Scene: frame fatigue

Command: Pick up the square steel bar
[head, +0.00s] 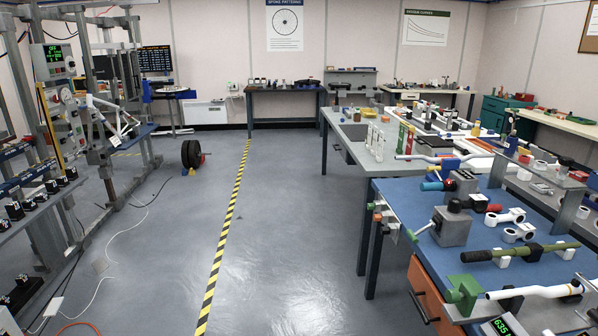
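I cannot pick out a square steel bar with certainty in the head view. Many small metal parts on the benches are too small or too crowded to tell apart. The near bench with a blue top (408,190) at the right holds grey metal blocks (451,226), white tube pieces (533,292) and a dark olive rod (521,252). Neither of my grippers is in view.
A test frame (50,100) with cables stands at the left. Black weight discs (190,154) sit on the floor. A yellow-black stripe (225,235) runs along the open grey floor (290,240). A grey-topped bench (350,130) stands beyond the blue one. An orange drawer (428,290) sits under the blue bench.

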